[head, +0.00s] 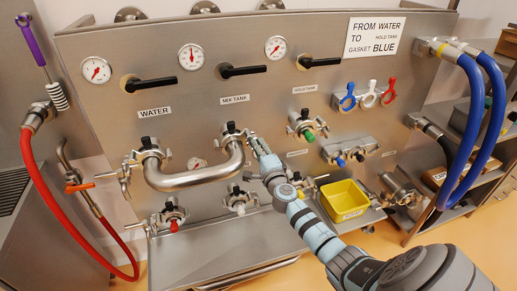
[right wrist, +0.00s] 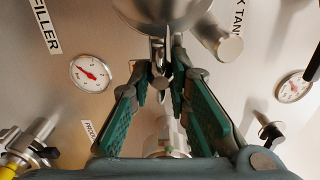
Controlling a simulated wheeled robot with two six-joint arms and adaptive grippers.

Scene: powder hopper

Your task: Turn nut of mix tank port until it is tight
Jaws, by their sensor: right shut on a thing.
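The mix tank port (head: 234,138) is under the MIX TANK label, at the right end of a bent steel pipe (head: 195,178) that runs from the water port (head: 150,155). My right gripper (head: 257,146) reaches up from the lower right to the right side of this port. In the right wrist view my right gripper (right wrist: 160,75) has its teal-padded fingers closed in on the small metal nut (right wrist: 159,55) of the port's clamp. The fingers partly hide the nut, and its tightness cannot be told. My left gripper is not in view.
A yellow bin (head: 344,201) stands right of my right forearm. The hold tank port (head: 305,127) with a green cap is to the right. Black lever handles (head: 242,70) stick out above the ports. Blue hoses (head: 478,120) hang at the right, a red hose (head: 55,215) at the left.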

